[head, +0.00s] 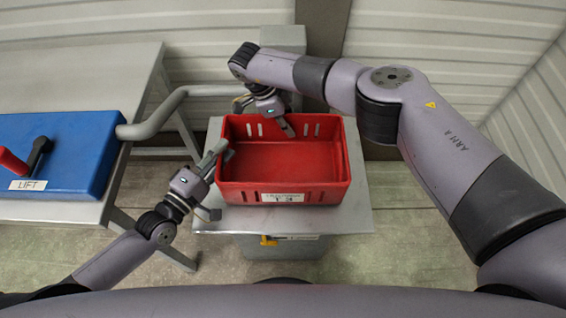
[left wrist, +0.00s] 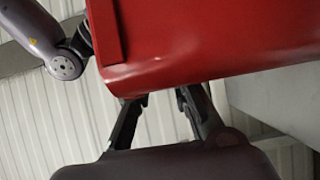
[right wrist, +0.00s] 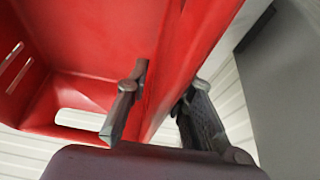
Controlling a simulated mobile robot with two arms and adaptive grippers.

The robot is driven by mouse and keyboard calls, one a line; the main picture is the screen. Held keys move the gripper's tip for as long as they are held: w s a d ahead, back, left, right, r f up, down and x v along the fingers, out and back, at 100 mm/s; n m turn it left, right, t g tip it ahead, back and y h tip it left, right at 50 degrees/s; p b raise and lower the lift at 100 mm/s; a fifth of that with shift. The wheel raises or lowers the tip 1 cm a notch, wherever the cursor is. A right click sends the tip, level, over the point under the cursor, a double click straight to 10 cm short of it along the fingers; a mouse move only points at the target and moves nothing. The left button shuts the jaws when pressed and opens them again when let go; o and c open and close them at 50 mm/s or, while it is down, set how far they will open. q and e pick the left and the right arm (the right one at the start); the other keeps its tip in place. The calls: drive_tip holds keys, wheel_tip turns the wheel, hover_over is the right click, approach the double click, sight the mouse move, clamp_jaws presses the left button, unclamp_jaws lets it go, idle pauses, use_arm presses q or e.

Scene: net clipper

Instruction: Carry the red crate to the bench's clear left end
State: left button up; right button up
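The red crate (head: 285,190) stands upright and empty on a small grey table (head: 355,205), with a label on its front wall. My left gripper (head: 221,153) is at the crate's left wall. In the left wrist view its two fingers (left wrist: 158,100) stand apart, with their tips at the edge of the red crate (left wrist: 210,50); contact cannot be told. My right gripper (head: 277,125) is at the crate's back wall. In the right wrist view its fingers (right wrist: 163,82) are apart on either side of the red wall (right wrist: 165,100), one inside the crate.
A grey bench (head: 80,65) stands at the left, and its far part is clear. A blue box (head: 75,140) marked LIFT, with a red-handled lever (head: 35,155), takes up its near part. A grey pipe (head: 165,108) runs between bench and table. A yellow piece (head: 268,240) shows below the table's front.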

use_arm(q)
clamp_jaws()
use_arm(e)
clamp_jaws()
drive_tip(key=shift+r, duration=0.1)
